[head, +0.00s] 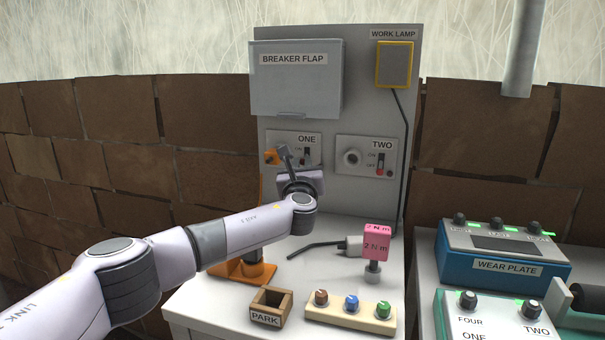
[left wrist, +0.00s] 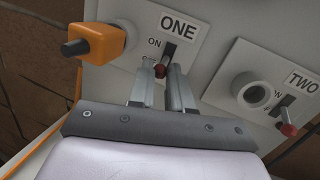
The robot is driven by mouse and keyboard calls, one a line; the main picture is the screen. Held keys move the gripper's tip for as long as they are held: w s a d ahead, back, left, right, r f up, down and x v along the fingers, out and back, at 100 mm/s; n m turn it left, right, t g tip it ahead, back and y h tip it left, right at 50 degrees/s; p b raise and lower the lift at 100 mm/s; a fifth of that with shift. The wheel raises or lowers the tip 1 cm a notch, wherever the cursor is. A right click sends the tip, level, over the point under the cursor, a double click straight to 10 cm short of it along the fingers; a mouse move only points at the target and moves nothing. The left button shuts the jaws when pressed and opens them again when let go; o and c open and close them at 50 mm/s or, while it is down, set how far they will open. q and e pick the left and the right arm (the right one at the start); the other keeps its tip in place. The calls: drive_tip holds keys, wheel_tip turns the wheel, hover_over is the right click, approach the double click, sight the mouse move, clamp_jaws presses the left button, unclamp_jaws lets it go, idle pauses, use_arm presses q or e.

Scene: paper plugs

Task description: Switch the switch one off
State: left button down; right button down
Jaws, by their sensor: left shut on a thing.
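Switch one is on the panel plate labelled ONE (head: 307,140), under the breaker flap. In the head view the gripper covers part of the switch. An orange plug (left wrist: 108,42) sits at the socket beside switch one. My right gripper is not in view.
Switch two (head: 380,165) is to the right, its red lever low, beside an empty socket. The closed breaker flap (head: 297,80) overhangs above. On the bench are a pink 2 N m block (head: 377,243), a PARK box (head: 268,306) and a knob strip (head: 350,315).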

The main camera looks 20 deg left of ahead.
use_arm(q)
drive_tip(key=c, duration=1.1)
unclamp_jaws()
drive_tip(key=shift+o, duration=0.2)
drive_tip(key=shift+s, duration=0.1)
drive_tip(key=shift+v, duration=1.15)
drive_tip(key=v, duration=0.4)
drive_tip(key=shift+s+f+p, duration=0.1)
drive_tip(key=shift+s+p, duration=0.25)
